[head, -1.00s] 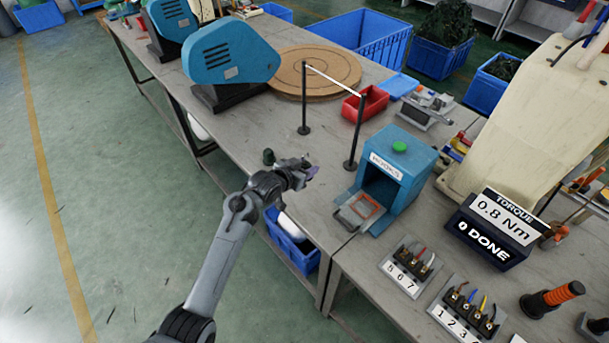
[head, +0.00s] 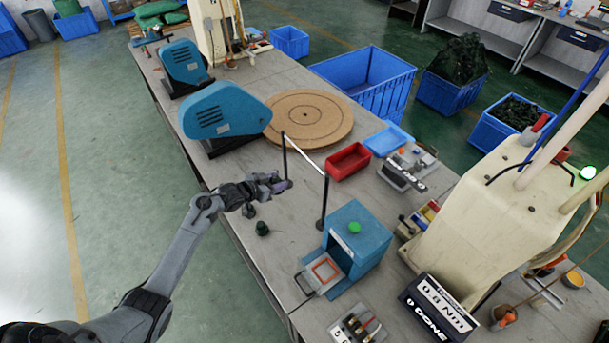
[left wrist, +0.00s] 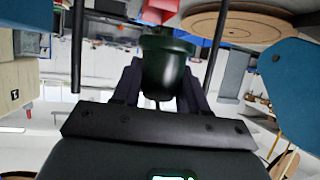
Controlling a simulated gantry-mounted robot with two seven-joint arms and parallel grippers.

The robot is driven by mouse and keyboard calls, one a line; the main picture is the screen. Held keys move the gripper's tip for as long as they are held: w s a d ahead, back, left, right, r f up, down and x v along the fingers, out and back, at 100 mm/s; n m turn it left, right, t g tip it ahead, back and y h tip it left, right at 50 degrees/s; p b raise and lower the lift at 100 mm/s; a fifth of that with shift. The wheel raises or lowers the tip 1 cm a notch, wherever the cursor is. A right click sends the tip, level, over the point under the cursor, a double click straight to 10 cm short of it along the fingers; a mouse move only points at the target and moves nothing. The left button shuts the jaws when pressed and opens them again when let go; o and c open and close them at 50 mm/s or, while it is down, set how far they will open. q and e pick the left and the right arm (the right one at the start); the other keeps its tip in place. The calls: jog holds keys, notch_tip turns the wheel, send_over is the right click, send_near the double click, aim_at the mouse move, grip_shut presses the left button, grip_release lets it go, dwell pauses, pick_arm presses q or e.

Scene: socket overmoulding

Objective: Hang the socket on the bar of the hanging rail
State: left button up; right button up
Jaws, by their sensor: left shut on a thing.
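My left gripper (head: 281,186) is shut on the socket (left wrist: 165,68), a dark green rounded piece between the fingers in the left wrist view. In the head view the socket is too small and covered to make out clearly. The hanging rail has a pale bar (head: 305,156) between two dark posts, one of them the near post (head: 323,203). The gripper is close beside the rail, on its left, near the far post. Both posts also show in the left wrist view, one at the left (left wrist: 77,45) and one right of the socket. My right gripper is out of view.
A small dark green piece (head: 262,229) is near the table edge. A blue box machine (head: 357,240) with a green button stands right of the rail. A red bin (head: 348,161), a round wooden board (head: 322,118) and a teal machine (head: 225,110) lie beyond it.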

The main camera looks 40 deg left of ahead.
pick_arm(q)
jog(key=s+a+r+p, duration=0.2)
jog(key=s+a+p, duration=0.1)
jog(key=shift+w+d+f+b, duration=0.1)
jog(key=shift+w+d+b, duration=0.2)
jog(key=shift+w+b, duration=0.35)
jog(key=shift+w+d+f+b, duration=0.15)
jog(key=shift+w+d+b, duration=0.15)
jog(key=shift+w+b, duration=0.4)
jog(key=shift+w+d+f+b, duration=0.1)
jog(key=shift+w+d+b, duration=0.3)
jog(key=shift+w, duration=0.4)
jog(key=w+d+f+b, duration=0.1)
jog(key=w+d+b, duration=0.2)
jog(key=w+b, duration=0.7)
jog(key=shift+w+b, duration=0.3)
jog(key=shift+w, duration=0.15)
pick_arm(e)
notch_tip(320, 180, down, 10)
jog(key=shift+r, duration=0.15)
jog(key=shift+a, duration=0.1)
pick_arm(q)
jog(key=o, duration=1.2)
